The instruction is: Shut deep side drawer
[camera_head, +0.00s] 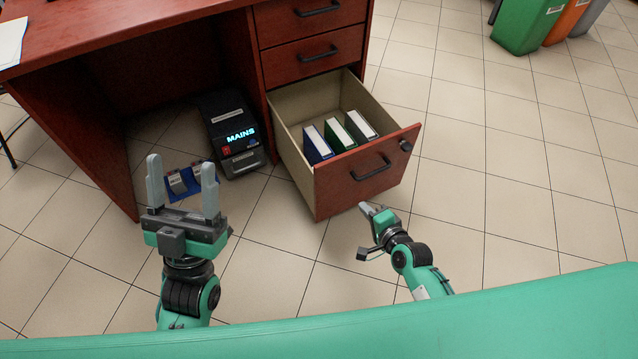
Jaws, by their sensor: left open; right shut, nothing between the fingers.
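The deep side drawer (336,188) is the lowest drawer of the red-brown desk and stands pulled out toward me. Its front has a black bar handle (371,168) and a dark round lock at the upper right corner. Several binders (340,135) stand inside it, blue, green and grey. My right gripper (366,207) is shut and empty, low near the bottom edge of the drawer front; I cannot tell whether it touches. My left gripper (182,181) is open and empty, left of the drawer, with its fingers pointing up in the picture.
Two upper drawers (314,54) are shut. A black MAINS unit (234,135) stands under the desk (150,30), left of the drawer. A blue object (183,183) shows behind my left fingers. Bins (527,27) stand at the far right. The tiled floor right of the drawer is clear.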

